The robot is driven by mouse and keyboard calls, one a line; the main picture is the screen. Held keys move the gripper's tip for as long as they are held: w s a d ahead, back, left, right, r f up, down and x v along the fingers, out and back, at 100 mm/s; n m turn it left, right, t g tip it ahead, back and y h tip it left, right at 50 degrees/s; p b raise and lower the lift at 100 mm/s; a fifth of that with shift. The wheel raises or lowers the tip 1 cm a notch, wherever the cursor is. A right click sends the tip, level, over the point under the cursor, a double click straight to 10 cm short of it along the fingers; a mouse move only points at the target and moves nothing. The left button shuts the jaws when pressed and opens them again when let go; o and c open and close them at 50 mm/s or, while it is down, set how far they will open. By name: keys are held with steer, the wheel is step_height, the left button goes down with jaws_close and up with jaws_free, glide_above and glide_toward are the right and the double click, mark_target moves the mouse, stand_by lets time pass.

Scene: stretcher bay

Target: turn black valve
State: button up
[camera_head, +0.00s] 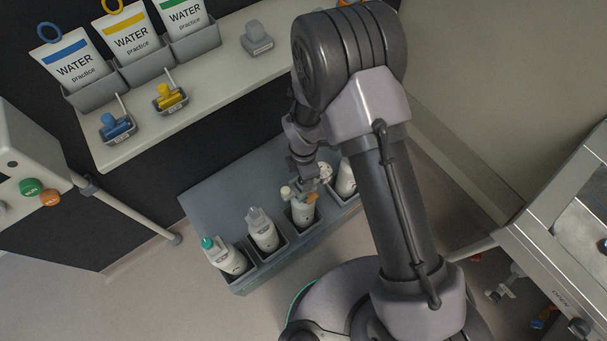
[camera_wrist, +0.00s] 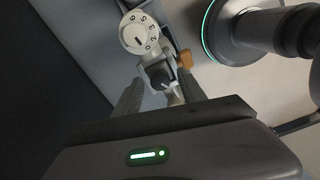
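A small black valve knob (camera_wrist: 158,77) shows in the wrist view on a pale metal fitting, just below a white numbered dial (camera_wrist: 139,34). An orange-brown piece (camera_wrist: 185,58) sits to its right. My gripper (camera_wrist: 159,84) has its two fingers apart, one on each side of the fitting, with the knob in line with the gap. I see no clear contact between the fingers and the knob.
A grey rack (camera_head: 205,197) holds several bottles, including one with a teal cap (camera_head: 229,256). Above it, a shelf (camera_head: 213,76) carries water pouches, a blue clip (camera_head: 117,125) and a yellow clip (camera_head: 170,96).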

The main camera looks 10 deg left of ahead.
step_height(320, 180, up, 17)
steer(key=p, duration=0.5)
steer(key=shift+r, duration=0.2)
